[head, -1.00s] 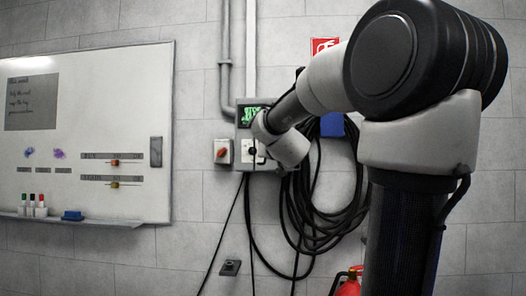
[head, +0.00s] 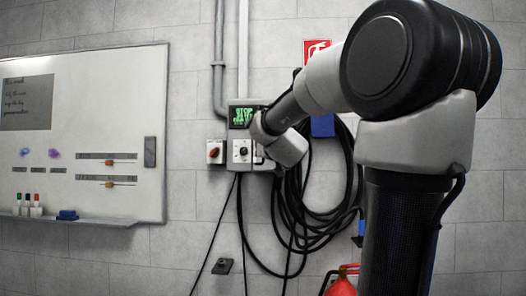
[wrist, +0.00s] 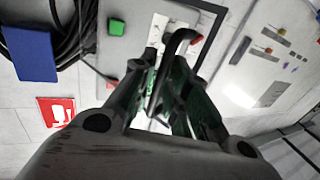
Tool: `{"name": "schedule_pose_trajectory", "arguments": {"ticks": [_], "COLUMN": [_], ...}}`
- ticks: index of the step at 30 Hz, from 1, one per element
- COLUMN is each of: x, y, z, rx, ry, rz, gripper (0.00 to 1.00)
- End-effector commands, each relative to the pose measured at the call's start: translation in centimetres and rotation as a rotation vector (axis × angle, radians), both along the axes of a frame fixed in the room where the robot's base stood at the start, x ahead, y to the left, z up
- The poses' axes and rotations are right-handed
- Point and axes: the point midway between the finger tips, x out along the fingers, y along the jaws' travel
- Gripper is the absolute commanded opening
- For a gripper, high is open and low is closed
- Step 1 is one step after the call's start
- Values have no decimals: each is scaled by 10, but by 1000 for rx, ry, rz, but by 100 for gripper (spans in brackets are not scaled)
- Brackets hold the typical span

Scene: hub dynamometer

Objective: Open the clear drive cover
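I cannot make out a clear drive cover in either view. The grey control box (head: 243,150) on the wall has a lit green display (head: 241,117) and a dark round knob. My arm end hides its right side in the head view. In the wrist view, my gripper (wrist: 167,65) reaches toward a light panel (wrist: 172,24) on this box. A black curved bar (wrist: 182,35) shows in front of the panel, between or just behind the fingers. The fingers look apart, but I cannot tell whether they touch the bar. A green button (wrist: 116,27) lies left of the gripper.
A red rotary switch (head: 214,152) sits left of the box. Black cable (head: 283,225) hangs in loops below and right of it, near a blue block (head: 322,126). A whiteboard (head: 110,120) is on the left wall. A red extinguisher (head: 342,284) stands low right.

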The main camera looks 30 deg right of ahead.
Motion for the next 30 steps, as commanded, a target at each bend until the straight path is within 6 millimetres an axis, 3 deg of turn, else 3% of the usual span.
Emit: {"name": "schedule_pose_trajectory", "arguments": {"ticks": [8, 21, 30], "x": [-3, -65, -71], "y": [1, 21, 24], "z": [1, 0, 0], "rx": [-2, 0, -1], "ry": [0, -1, 0], "rz": [-1, -2, 0], "gripper": [17, 17, 17]}}
